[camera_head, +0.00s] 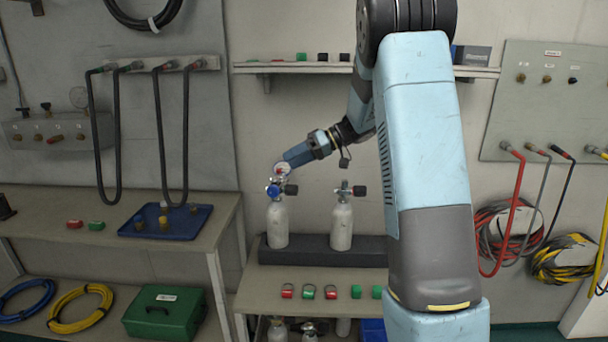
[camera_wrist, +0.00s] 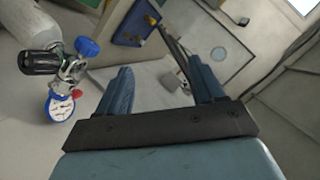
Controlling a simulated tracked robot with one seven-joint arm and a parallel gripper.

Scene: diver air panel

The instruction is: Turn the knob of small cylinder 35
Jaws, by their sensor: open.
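Two small pale cylinders stand in the dark rack (camera_head: 315,258) on the bench. The left cylinder (camera_head: 278,228) carries a white-faced gauge (camera_head: 282,170), a blue knob (camera_head: 273,190) and a black knob (camera_head: 291,190). The right cylinder (camera_head: 341,228) has a black knob (camera_head: 360,191) on its valve. I cannot read a number 35 on either. My gripper (camera_head: 290,158) is beside the gauge, above the left cylinder's valve. In the wrist view my gripper (camera_wrist: 164,85) is open and empty, with the black knob (camera_wrist: 39,62), blue knob (camera_wrist: 87,47) and gauge (camera_wrist: 60,107) left of its fingers.
A shelf (camera_head: 300,68) runs along the wall above. Several red and green pieces lie on the bench's front. A blue tray (camera_head: 185,228) is on the left bench (camera_head: 60,205). Hoses hang on both sides. Air around the right cylinder is clear.

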